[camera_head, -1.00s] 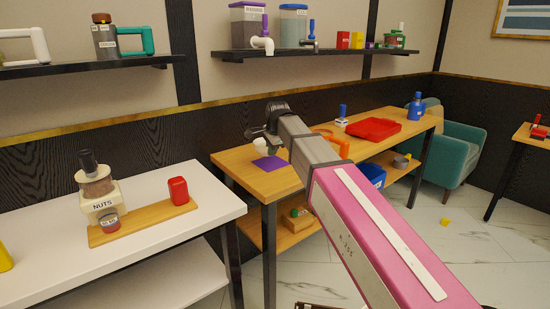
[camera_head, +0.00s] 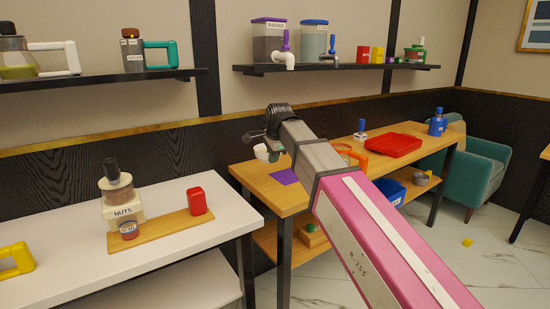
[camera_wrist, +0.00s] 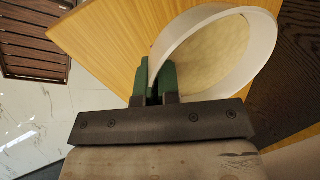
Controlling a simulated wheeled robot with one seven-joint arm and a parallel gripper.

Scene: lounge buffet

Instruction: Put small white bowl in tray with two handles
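The small white bowl (camera_head: 262,153) shows at my gripper (camera_head: 270,138), over the left end of the wooden table. In the wrist view the bowl (camera_wrist: 262,62) is large, and its wall passes between the two green fingertips of my gripper (camera_wrist: 154,78). The fingers are close together on the rim, one on each side of the wall. The inside of the bowl looks empty. A shallow red tray (camera_head: 394,146) lies on the table to the right, behind my arm; I cannot make out its handles.
A purple cloth (camera_head: 285,176) lies on the wooden table (camera_head: 262,184). An orange-handled item (camera_head: 350,154) stands between it and the red tray. A blue bin (camera_head: 390,190) is on the lower shelf. A dark slatted wooden object (camera_wrist: 35,40) shows in the wrist view.

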